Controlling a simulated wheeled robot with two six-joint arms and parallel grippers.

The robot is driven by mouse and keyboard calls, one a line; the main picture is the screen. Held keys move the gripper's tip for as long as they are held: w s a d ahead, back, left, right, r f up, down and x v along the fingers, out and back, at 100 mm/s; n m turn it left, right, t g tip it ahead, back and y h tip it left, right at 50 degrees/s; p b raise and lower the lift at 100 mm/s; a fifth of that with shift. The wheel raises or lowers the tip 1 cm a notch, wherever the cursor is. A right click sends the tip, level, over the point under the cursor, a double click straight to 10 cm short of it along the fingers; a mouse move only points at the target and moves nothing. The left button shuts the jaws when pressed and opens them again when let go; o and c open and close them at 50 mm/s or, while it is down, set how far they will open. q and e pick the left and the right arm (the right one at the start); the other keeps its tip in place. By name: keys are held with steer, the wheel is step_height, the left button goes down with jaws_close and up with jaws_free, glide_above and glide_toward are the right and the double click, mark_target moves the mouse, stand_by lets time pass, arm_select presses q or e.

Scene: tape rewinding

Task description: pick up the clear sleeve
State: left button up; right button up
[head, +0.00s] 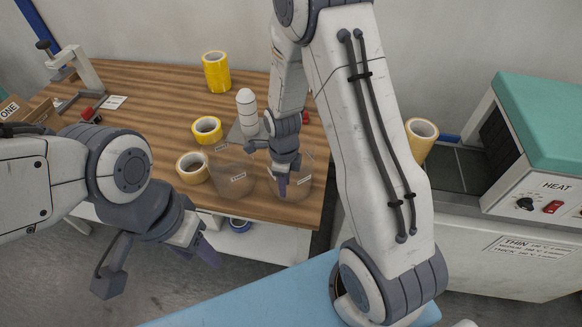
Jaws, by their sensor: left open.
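Clear film sleeves lie near the front of the wooden table. One clear sleeve (228,165) has a small white label, too small to read surely. Another clear sleeve (308,167) with a similar label lies to its right. My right gripper (283,190) points down over the right-hand sleeve and hides part of it. I cannot tell whether it touches the film or whether its fingers are apart. My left gripper (200,252) is open and empty, in front of the table's front edge, away from the sleeves.
Yellow tape rolls (216,72) and (207,130) and a tan roll (192,167) stand on the wooden table (160,80). A white capped bottle-like post (247,112) stands behind the sleeves. A machine marked HEAT (540,195) is at right, with a tape roll (422,135) near it.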

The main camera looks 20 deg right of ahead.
steer(key=shift+f, duration=0.1)
steer(key=shift+c, duration=0.3)
jaws_close()
